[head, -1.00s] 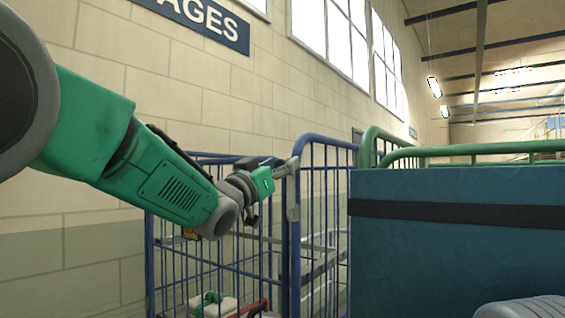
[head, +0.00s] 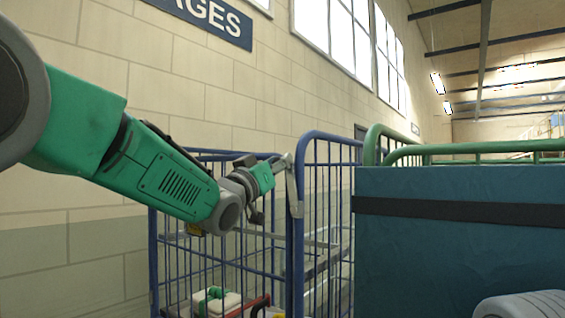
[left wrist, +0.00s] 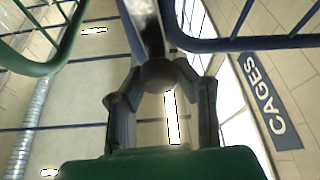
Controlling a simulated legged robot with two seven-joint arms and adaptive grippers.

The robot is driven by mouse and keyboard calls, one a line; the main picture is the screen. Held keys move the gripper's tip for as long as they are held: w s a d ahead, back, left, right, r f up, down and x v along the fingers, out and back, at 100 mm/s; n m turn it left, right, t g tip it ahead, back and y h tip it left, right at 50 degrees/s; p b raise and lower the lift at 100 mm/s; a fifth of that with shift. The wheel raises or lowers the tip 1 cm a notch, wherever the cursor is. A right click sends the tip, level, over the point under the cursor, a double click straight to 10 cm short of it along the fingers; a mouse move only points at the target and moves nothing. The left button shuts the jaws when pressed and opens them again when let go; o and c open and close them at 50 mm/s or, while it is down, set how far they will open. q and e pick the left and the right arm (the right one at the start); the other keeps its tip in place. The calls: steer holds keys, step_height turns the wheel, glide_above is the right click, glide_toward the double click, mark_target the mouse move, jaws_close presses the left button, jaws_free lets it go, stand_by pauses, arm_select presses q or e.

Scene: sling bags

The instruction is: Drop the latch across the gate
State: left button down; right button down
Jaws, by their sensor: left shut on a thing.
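The grey metal latch (head: 292,184) is at the top of the blue post where the blue wire gate (head: 222,255) meets the blue cage side (head: 328,140). The latch stands steeply, its upper end at my left gripper (head: 283,163). In the left wrist view, the fingers of my left gripper (left wrist: 160,88) close around a dark round knob (left wrist: 158,74) on the end of the latch bar (left wrist: 147,25). The latch's lower end and any catch are hard to make out. My right gripper is not in view.
A large teal box (head: 455,250) with a dark band fills the right, with a green tubular rail (head: 470,149) behind it. A block wall (head: 85,235) stands at the left. Several small items, one white and green (head: 217,300), lie low behind the gate bars.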

arm_select(q)
steer(key=n, duration=0.1)
steer(key=w+a+n+y, duration=0.1)
steer(key=shift+a+f+n+t, duration=0.2)
steer(key=shift+n+t, duration=0.1)
steer(key=shift+n, duration=0.1)
steer(key=shift+w+a+f+n+g+y, duration=0.35)
steer(key=shift+w+a+f+n+y, duration=0.6)
steer(key=shift+f+n, duration=1.35)
steer(key=shift+w+a+f+n+g+y, duration=0.45)
steer(key=shift+a+f+n+y, duration=0.75)
steer(key=shift+n, duration=2.25)
steer(key=shift+w+a+f+n+g+y, duration=0.2)
steer(key=shift+w+a+f+n+y, duration=1.25)
steer(key=shift+n, duration=1.4)
steer(key=shift+s+d+f, duration=0.4)
steer(key=shift+s+d, duration=0.2)
steer(key=c, duration=1.5)
jaws_free()
steer(key=shift+o, duration=1.4)
steer(key=shift+f, duration=0.1)
steer(key=shift+w, duration=0.2)
